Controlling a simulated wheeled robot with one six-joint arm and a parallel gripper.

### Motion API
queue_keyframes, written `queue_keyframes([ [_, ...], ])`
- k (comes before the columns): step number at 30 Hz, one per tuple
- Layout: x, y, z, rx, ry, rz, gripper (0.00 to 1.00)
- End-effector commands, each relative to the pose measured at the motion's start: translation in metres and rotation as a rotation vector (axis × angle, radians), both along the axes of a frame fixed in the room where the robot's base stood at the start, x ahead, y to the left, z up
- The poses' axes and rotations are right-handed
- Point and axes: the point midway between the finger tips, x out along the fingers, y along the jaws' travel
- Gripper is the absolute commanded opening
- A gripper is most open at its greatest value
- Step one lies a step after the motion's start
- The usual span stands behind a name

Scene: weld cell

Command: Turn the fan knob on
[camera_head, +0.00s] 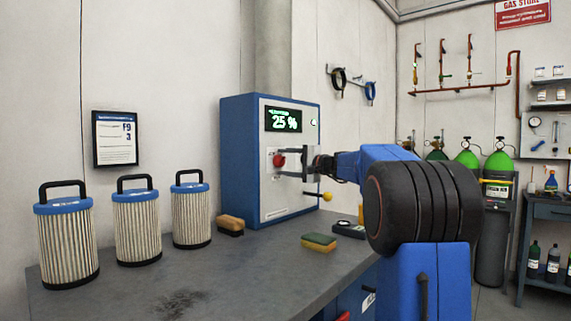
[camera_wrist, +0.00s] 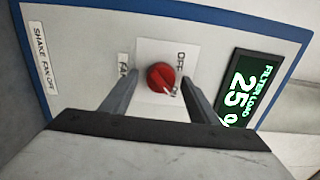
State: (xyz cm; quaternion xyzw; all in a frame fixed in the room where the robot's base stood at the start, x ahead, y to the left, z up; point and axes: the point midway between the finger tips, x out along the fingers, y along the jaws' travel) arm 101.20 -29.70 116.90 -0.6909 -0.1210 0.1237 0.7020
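The fan knob (camera_wrist: 161,77) is a red round knob on a white plate marked OFF and ON. A light pointer mark on it points toward the ON side in the wrist view. It also shows in the head view (camera_head: 279,160) on the front of a blue and white cabinet (camera_head: 236,150). My gripper (camera_wrist: 160,90) is open, one finger on each side of the knob, with gaps to it. In the head view my gripper (camera_head: 292,162) reaches the cabinet front from the right. Whether the fingertips touch the panel is unclear.
The cabinet's green display (camera_head: 284,120) reads 25 %. A yellow-balled lever (camera_head: 326,196) sticks out below my gripper. Several pleated filters (camera_head: 137,228) stand on the bench (camera_head: 215,275) at left. Sponges (camera_head: 318,243) lie on the bench.

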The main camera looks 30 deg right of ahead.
Motion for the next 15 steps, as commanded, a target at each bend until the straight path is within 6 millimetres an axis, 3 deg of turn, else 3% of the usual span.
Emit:
queue_keyframes([
  [8,-0.008,-0.003,0.000,0.000,0.000,-0.001,0.55],
  [15,-0.046,-0.018,0.001,-0.001,-0.001,-0.003,0.55],
])
